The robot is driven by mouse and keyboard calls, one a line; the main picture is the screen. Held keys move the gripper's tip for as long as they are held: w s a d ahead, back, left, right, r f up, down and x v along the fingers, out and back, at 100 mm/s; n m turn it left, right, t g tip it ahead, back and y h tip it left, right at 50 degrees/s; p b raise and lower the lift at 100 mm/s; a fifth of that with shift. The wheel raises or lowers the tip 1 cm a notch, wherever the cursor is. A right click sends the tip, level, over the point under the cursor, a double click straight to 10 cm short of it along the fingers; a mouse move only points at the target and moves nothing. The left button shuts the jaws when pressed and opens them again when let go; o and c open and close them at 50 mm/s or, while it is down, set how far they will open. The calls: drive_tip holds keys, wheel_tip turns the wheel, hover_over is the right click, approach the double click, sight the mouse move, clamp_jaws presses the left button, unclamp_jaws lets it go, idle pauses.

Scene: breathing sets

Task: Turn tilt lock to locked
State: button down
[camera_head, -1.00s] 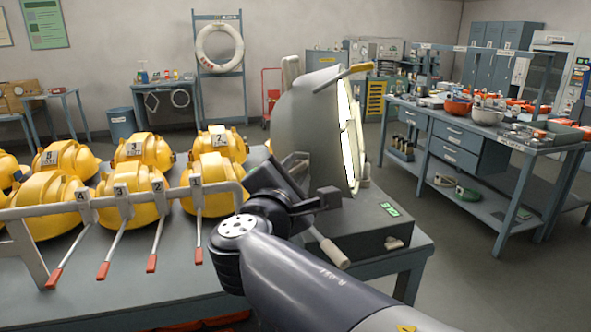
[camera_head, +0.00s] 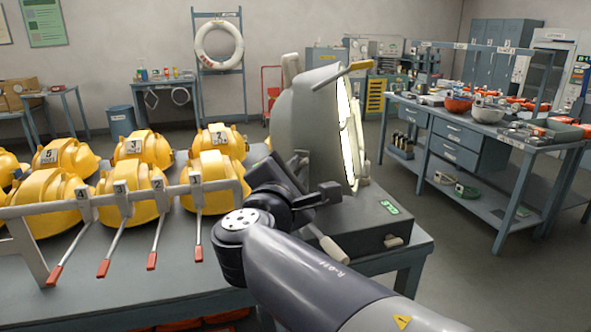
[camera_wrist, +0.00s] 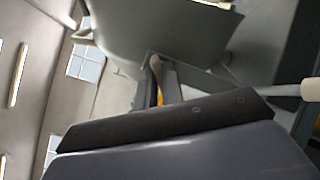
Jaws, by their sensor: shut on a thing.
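The large pale lamp housing (camera_head: 305,125) stands on a grey base box (camera_head: 365,220) with a green label (camera_head: 389,207). A pale handle (camera_head: 334,250) sticks out low at the front of the base. My gripper (camera_wrist: 160,80) is by the housing's near left side, its tips largely hidden behind my wrist in the head view. I cannot read any lock marking.
Several yellow helmets (camera_head: 62,205) and a rail (camera_head: 150,192) with red-tipped levers fill the table on the left. A pale handle (camera_wrist: 308,89) is at the right in the wrist view. A workbench (camera_head: 490,125) stands at the right, with open floor before it.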

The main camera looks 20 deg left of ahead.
drive_tip(key=shift+f, duration=0.1)
drive_tip(key=m+b, duration=0.7)
drive_tip(key=b, duration=0.3)
drive_tip(key=shift+m, duration=0.3)
idle(0.4)
drive_tip(key=c, duration=1.5)
unclamp_jaws()
drive_tip(key=shift+c, duration=0.2)
